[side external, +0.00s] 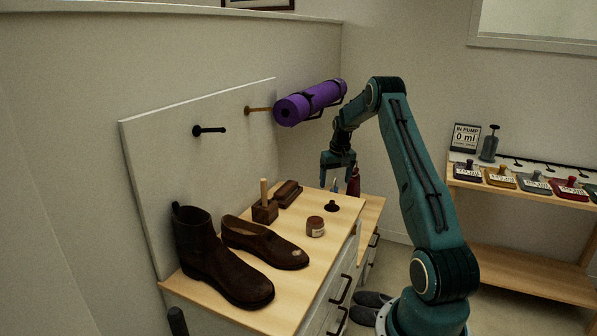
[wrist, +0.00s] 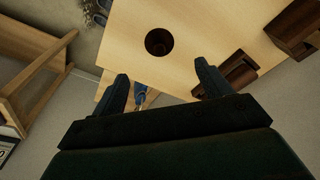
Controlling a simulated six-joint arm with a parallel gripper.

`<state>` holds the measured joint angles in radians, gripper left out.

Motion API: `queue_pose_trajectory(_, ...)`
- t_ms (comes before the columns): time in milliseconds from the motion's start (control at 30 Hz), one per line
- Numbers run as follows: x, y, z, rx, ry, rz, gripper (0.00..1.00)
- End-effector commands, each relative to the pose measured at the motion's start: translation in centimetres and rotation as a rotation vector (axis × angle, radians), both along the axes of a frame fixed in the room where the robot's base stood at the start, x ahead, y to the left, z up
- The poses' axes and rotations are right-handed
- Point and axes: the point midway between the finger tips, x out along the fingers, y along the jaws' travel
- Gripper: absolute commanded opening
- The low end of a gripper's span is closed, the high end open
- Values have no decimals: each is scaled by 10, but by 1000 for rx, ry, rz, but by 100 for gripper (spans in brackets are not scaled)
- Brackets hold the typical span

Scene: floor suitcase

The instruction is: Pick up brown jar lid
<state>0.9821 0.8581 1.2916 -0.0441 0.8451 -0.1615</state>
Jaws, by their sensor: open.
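The brown jar lid (side external: 332,206) is a small dark disc with a raised middle, lying on the wooden cabinet top near its far right edge. In the wrist view the lid (wrist: 159,41) shows as a dark round shape, ahead of the fingertips and roughly centred between them. My gripper (side external: 337,178) is open and empty, pointing down above the far end of the cabinet. Both fingers of my gripper (wrist: 160,75) show in the wrist view, apart from the lid. A small brown jar (side external: 316,227) with a pale label stands nearer the camera than the lid.
A wooden block with an upright peg (side external: 264,207) and a dark brush (side external: 287,194) lie left of the lid. A boot (side external: 215,260) and a shoe (side external: 265,245) stand at the near end. A red bottle (side external: 354,183) is beyond the lid. A purple rolled mat (side external: 311,101) hangs above.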

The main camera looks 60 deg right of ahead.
Motion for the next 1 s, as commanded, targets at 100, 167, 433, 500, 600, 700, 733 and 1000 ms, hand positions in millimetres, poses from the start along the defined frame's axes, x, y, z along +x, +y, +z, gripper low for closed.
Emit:
queue_pose_trajectory(100, 2, -1, -20, 1, 1, 0, 77)
queue_pose_trajectory(167, 3, -2, -28, 1, 2, 1, 77)
queue_pose_trajectory(433, 5, -5, -47, 0, 0, 1, 77)
queue_pose_trajectory(500, 5, -5, -47, -1, -1, 1, 77)
queue_pose_trajectory(600, 5, -5, -48, -1, -1, 0, 77)
queue_pose_trajectory(700, 5, -5, -50, 0, 0, 0, 77)
queue_pose_trajectory(733, 5, -5, -52, 0, 0, 0, 77)
queue_pose_trajectory(1000, 7, -8, -81, 1, 1, 0, 77)
